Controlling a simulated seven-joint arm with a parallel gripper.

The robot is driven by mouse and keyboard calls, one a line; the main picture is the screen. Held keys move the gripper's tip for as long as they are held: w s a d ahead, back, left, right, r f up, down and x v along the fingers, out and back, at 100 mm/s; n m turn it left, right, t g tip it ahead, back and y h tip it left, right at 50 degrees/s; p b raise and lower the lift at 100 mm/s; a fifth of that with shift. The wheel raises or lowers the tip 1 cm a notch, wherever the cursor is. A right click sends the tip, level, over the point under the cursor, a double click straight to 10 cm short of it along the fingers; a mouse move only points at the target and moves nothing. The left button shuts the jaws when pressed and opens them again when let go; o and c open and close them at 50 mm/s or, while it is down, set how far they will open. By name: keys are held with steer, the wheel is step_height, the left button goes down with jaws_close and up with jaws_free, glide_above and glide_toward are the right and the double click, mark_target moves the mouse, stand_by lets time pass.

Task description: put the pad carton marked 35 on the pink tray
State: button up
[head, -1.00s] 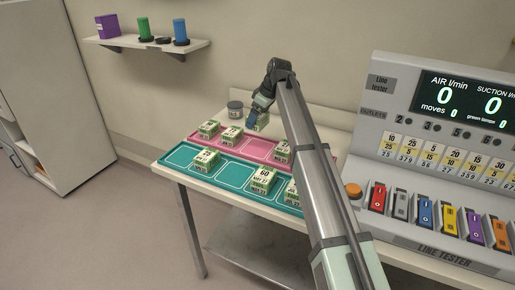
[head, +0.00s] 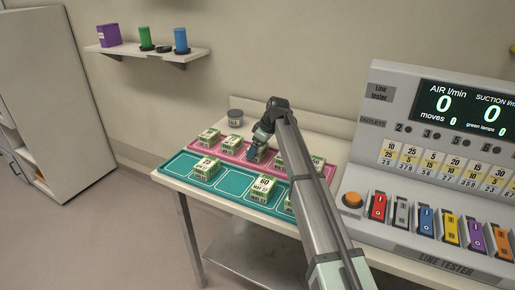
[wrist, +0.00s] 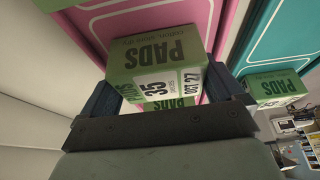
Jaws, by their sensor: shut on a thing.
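The pad carton marked 35 (wrist: 155,62) is green and white and sits between the two fingers of my gripper (wrist: 160,82) in the wrist view. My gripper (head: 260,141) is shut on it. In the head view the carton (head: 257,154) is over the pink tray (head: 221,151), between the cartons to its left and those to its right. The pink tray (wrist: 117,18) also shows behind the carton in the wrist view. I cannot tell whether the carton's base touches the tray.
A teal tray (head: 232,183) lies in front, with a carton marked 25 (head: 205,168), one marked 60 (head: 262,188) and another partly behind my arm. The line tester (head: 440,205) stands to the right.

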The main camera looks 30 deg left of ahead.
steer(key=o, duration=0.8)
steer(key=shift+f, duration=0.1)
steer(key=v, duration=1.2)
